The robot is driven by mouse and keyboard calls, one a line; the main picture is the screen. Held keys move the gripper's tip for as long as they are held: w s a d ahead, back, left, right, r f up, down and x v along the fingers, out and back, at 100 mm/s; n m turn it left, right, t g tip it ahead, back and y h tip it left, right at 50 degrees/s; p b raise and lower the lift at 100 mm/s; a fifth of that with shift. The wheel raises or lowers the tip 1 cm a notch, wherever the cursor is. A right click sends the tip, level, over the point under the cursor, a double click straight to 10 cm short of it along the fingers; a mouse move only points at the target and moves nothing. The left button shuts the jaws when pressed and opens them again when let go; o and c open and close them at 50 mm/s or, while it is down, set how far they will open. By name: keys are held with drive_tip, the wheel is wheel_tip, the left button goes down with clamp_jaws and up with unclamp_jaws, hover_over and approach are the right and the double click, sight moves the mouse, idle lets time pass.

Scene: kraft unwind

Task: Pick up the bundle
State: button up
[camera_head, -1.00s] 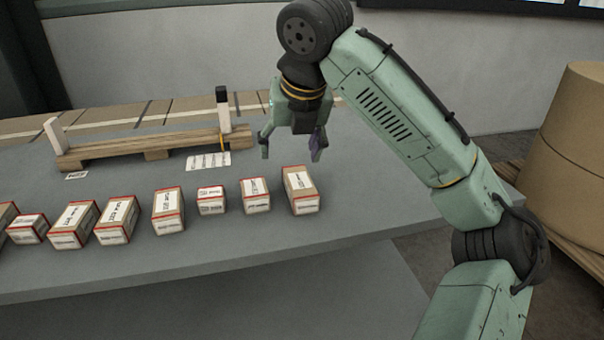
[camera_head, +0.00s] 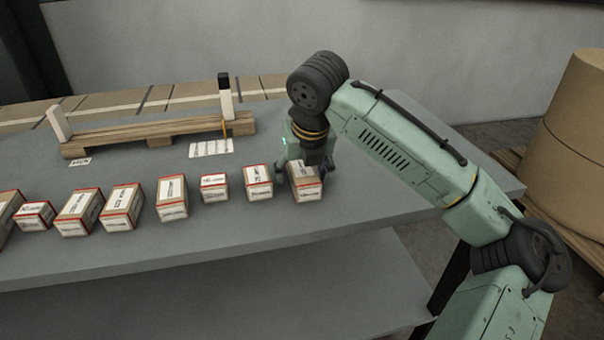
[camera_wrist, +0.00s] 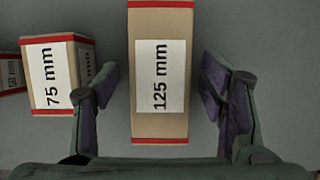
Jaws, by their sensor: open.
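Several brown boxes with red edges and white labels stand in a row on the grey table; none is plainly marked as the bundle. My gripper (camera_head: 303,172) is low over the rightmost box (camera_head: 307,189). In the wrist view this box (camera_wrist: 160,117) reads "125 mm" and lies between the two open fingers (camera_wrist: 160,78), with a gap on each side. The fingers do not appear to touch it. A box labelled "75 mm" (camera_wrist: 58,76) stands just left of the left finger. In the head view my gripper partly hides the far end of the rightmost box.
The neighbouring box (camera_head: 258,182) is close to my left finger. Behind the row are a wooden rack (camera_head: 150,132) with upright posts and a white label card (camera_head: 211,148). The table (camera_head: 400,195) is clear to the right. Large brown rolls (camera_head: 565,150) stand beyond it.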

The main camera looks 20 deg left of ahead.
drive_tip(key=shift+c, duration=0.6)
drive_tip(key=c, duration=1.2)
